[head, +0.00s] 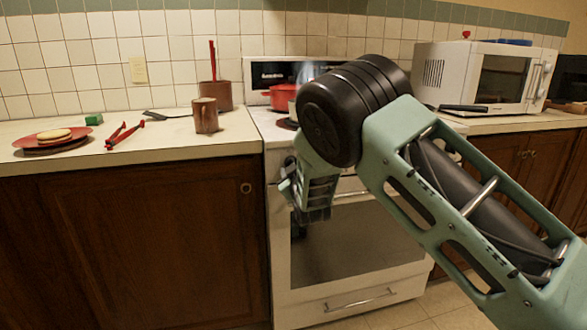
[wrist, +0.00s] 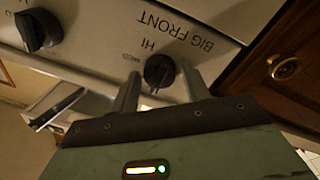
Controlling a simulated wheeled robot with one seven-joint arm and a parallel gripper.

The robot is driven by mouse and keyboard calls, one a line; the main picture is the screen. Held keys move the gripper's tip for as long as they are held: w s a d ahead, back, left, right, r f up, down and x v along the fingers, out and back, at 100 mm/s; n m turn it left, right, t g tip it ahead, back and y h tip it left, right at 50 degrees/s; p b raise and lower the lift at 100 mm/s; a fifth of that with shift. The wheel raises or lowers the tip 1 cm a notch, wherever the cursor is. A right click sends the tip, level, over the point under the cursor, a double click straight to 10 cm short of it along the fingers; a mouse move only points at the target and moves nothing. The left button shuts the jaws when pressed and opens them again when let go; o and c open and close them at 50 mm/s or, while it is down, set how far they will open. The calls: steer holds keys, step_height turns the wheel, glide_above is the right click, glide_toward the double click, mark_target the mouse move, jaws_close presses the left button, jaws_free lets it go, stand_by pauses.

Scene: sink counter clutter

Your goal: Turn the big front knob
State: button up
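The big front knob (wrist: 159,69) is black and round with a raised grip. It sits on the stove's front panel, by the upside-down words "BIG FRONT" and "HI", in the wrist view. My gripper (wrist: 161,82) is open, with one finger on each side of the knob. I cannot tell whether the fingers touch it. In the head view my gripper (head: 288,187) is at the left end of the stove front, and the knob there is hidden or too small to make out. The white stove (head: 300,284) stands between the cabinets.
Another black knob (wrist: 39,29) is on the same panel at upper left in the wrist view. A wooden cabinet (head: 160,245) adjoins the stove at left. A red pot (head: 283,95) is on the stovetop. A brown mug (head: 205,116) stands near the counter's stove-side edge.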

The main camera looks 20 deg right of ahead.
steer(key=shift+o, duration=0.6)
steer(key=s+a, duration=0.1)
steer(key=s, duration=1.6)
steer(key=shift+s+f, duration=0.2)
steer(key=shift+f, duration=0.25)
